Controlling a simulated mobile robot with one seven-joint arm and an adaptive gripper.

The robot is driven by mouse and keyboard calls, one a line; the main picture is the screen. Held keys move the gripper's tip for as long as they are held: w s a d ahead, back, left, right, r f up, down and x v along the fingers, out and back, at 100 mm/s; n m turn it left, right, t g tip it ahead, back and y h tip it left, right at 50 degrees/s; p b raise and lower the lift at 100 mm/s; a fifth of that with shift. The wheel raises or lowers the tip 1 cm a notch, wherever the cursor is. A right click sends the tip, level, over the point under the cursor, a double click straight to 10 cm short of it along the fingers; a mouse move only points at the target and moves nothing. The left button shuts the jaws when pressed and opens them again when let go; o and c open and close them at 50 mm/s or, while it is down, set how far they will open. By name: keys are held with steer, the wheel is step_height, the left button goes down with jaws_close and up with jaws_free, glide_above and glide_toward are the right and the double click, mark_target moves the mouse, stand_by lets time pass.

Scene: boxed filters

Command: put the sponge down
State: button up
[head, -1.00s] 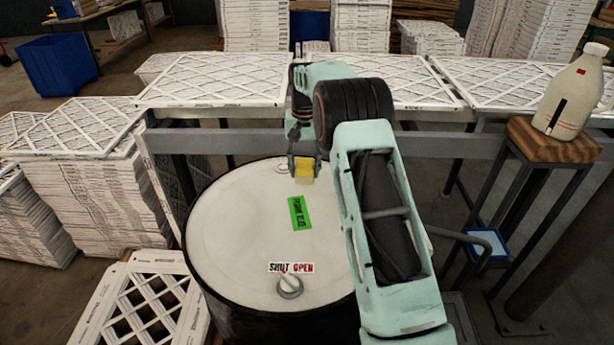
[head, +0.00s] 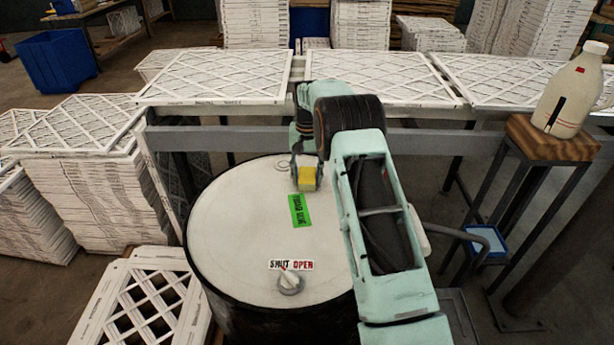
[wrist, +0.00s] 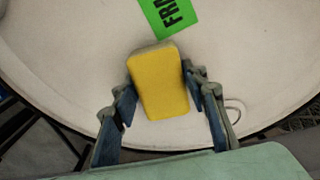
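The sponge (head: 306,179) is a yellow block with a paler layer on its far side. It is over the far part of the white drum lid (head: 240,230), just beyond a green label (head: 299,210). My gripper (head: 307,176) points down with a finger on each side of the sponge. In the wrist view, the sponge (wrist: 160,85) is between the fingertips of my gripper (wrist: 160,88), which meet its two long sides. The sponge is very close to the lid; whether its underside touches the lid is hidden.
A dial (head: 290,284) with a SHUT/OPEN plate sits on the lid's near part. A metal rail (head: 240,140) and white lattice filters (head: 215,77) lie behind the drum. A bottle (head: 569,95) stands on a wooden stand at right. The lid's left side is clear.

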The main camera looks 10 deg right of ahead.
mark_target(307, 175)
steer(key=o, duration=0.3)
steer(key=shift+r, duration=0.15)
step_height(307, 175, up, 12)
steer(key=shift+r, duration=0.1)
stand_by(0.3)
